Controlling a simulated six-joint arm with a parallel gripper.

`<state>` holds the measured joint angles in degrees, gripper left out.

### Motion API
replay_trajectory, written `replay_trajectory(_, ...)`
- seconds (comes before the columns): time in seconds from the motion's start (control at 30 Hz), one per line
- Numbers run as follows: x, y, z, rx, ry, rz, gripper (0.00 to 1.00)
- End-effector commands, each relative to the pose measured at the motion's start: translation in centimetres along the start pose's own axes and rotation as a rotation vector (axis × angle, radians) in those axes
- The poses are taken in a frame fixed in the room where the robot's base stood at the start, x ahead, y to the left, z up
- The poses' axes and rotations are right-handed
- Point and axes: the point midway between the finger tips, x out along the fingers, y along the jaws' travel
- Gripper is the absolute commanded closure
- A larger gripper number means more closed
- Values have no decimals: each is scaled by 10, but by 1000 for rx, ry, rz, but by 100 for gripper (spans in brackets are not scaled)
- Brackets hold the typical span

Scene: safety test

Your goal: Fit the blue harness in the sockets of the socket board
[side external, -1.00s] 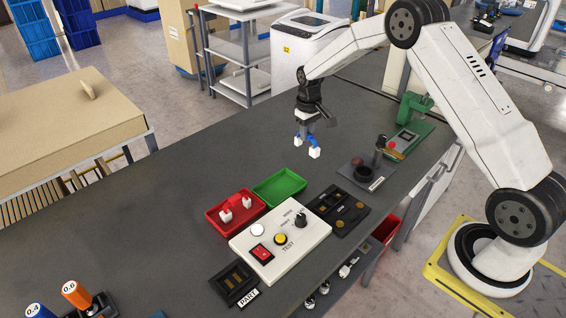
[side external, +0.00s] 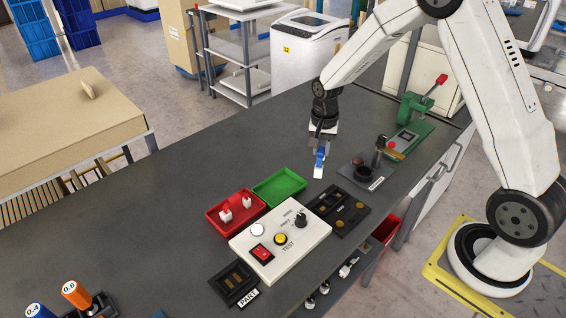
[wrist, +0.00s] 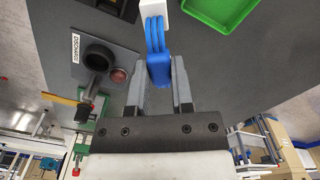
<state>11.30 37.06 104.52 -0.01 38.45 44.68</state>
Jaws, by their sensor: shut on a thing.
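My gripper (side external: 322,143) is shut on the blue harness (side external: 320,157) and holds it above the dark bench. A white connector (side external: 318,172) hangs at the harness's lower end. In the wrist view, the blue loops (wrist: 156,40) stick out beyond my gripper's fingers (wrist: 159,80), with a white connector at the top edge. A black board (side external: 341,209) with slots and round brown spots lies below and to the right of my gripper. A smaller black board (side external: 234,283) with brown slots lies by the PART label. I cannot tell which is the socket board.
A white test box (side external: 280,241) with buttons is in front. A round dark holder (side external: 363,172) and a green press (side external: 412,130) stand to the right.

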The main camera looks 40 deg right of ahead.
Motion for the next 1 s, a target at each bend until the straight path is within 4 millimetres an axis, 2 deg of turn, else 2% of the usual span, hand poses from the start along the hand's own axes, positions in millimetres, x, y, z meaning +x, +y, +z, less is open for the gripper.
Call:
replay_trajectory(0.5,-5,37,52,499,0,0,100)
replay_trajectory(0.7,-6,43,59,582,1,-1,100)
replay_trajectory(1.0,-5,44,61,595,0,0,100)
